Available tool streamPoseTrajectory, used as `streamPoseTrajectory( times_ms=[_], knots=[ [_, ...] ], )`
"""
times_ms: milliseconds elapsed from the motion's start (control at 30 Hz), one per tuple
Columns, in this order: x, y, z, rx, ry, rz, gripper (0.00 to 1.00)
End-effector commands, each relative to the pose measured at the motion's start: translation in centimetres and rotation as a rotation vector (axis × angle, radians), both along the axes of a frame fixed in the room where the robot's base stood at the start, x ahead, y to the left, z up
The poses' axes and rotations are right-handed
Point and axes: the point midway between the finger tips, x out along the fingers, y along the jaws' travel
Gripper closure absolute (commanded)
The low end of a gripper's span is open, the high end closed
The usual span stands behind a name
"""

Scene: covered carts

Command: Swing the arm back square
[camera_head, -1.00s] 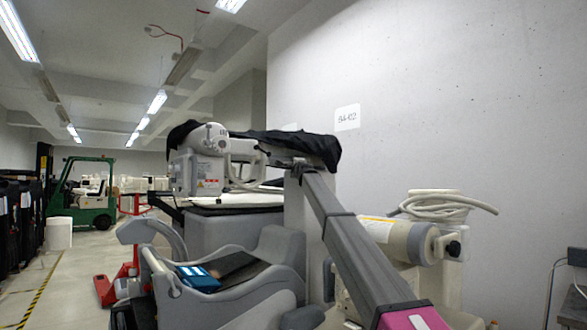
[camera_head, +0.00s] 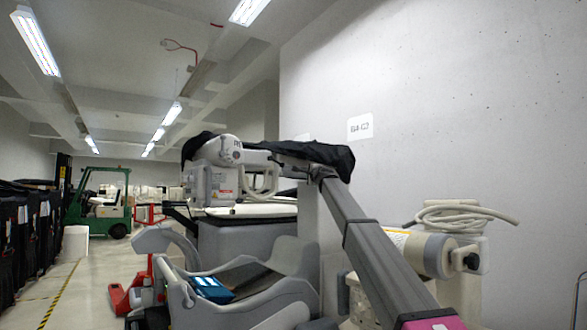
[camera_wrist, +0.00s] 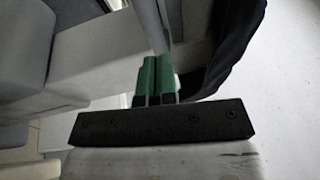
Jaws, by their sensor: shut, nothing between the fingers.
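A long grey arm (camera_head: 375,245) slants in the head view from a black-draped top at the centre to a pink end (camera_head: 436,322) at the bottom edge. A black cover (camera_head: 328,155) lies over its upper end, beside a white equipment head (camera_head: 211,184). My gripper (camera_wrist: 155,62) shows in the wrist view with its two green fingers together and nothing between them. Black cloth (camera_wrist: 238,45) hangs just right of the fingers, and pale grey panels (camera_wrist: 85,60) are at the left. I cannot tell whether the fingers touch anything. I cannot make out my gripper in the head view.
A grey moulded cart (camera_head: 240,300) stands close in front, with a blue item (camera_head: 208,287) in it. A beige cylinder (camera_head: 425,254) and coiled hose (camera_head: 455,215) are at the right, before a concrete wall (camera_head: 450,110). A green forklift (camera_head: 100,205) stands down the aisle at the left.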

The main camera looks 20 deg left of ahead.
Motion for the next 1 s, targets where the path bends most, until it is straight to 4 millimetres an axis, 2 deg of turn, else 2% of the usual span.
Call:
streamPoseTrajectory(
  times_ms=[33, 200, 400, 667, 1000],
  knots=[
    [0.2, 0.5, 1.4, -0.014, 0.015, 0.034, 1.0],
    [-0.9, 2.0, 5.1, -0.075, 0.045, 0.196, 1.0],
    [-2.6, 3.1, 7.9, -0.111, 0.029, 0.337, 1.0],
    [-2.4, 4.1, 8.3, -0.116, 0.023, 0.36, 1.0],
    [0.7, 8.3, 8.4, -0.115, 0.024, 0.36, 1.0]
  ],
)
